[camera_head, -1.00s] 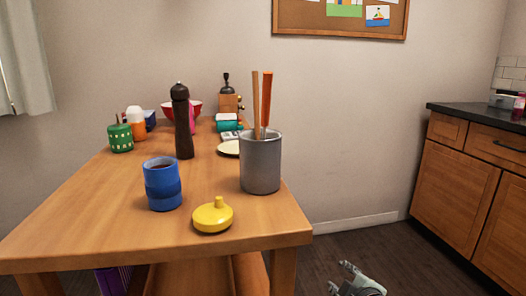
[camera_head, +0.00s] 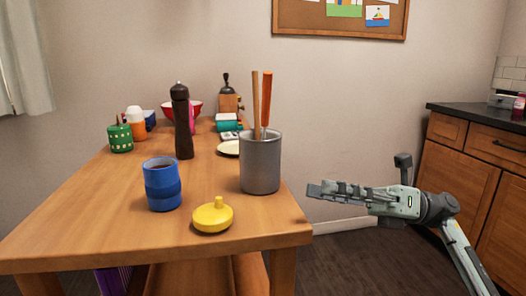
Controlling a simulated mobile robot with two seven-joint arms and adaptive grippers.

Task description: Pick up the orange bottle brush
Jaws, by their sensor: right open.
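An orange handle (camera_head: 267,98), likely the bottle brush, stands upright in a grey metal cup (camera_head: 260,168) near the right edge of the wooden table. Its lower end is hidden inside the cup. A tan wooden handle (camera_head: 255,104) stands beside it in the same cup. My right gripper (camera_head: 318,191) is open and empty, just off the table's right edge. It points left toward the cup, with a gap between, and its fingertips are well below the handle's top. My left gripper is not in view.
A blue cup (camera_head: 162,184) and a yellow lid (camera_head: 213,215) stand on the table left of the grey cup. The space above the grey cup is clear.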

